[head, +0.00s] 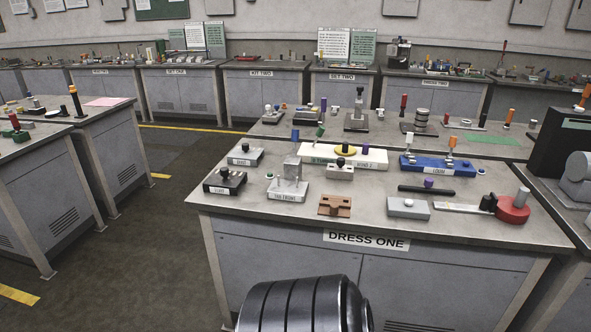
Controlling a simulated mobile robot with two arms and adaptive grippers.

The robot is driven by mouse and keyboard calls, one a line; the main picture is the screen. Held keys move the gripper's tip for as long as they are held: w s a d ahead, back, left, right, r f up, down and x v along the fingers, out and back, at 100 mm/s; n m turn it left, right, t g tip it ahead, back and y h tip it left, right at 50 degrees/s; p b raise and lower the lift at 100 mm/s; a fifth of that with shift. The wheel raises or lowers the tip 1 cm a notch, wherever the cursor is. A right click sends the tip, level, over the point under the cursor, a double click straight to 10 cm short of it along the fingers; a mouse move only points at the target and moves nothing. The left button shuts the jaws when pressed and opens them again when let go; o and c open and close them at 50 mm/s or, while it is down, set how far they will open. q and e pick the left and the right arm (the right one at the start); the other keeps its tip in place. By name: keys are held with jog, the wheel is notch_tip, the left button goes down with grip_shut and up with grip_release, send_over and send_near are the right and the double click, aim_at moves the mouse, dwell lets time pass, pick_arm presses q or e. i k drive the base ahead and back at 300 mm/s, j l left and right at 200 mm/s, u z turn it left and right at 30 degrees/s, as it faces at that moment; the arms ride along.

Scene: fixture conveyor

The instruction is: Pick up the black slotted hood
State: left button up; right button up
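I cannot tell for sure which thing is the black slotted hood. On the table marked DRESS ONE (310,232), dark candidates are a black labelled block with a knob (224,181) at the left, a long black bar (426,191) right of centre, and a small black piece (488,202) beside a red round base (513,209). A larger black housing (560,138) with a pale green strip stands at the right edge, partly cut off. Slots are too small to make out. Neither of my grippers shows. A dark ribbed cylinder at the bottom looks like part of my arm.
The table also holds a brown notched block (342,205), a grey block (408,208), a white labelled board (316,154) and a blue fixture (437,166). Another workbench (105,110) stands left. The floor (125,235) between is clear. More benches line the back wall.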

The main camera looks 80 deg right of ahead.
aim_at(223, 181)
jog(key=z, duration=2.1)
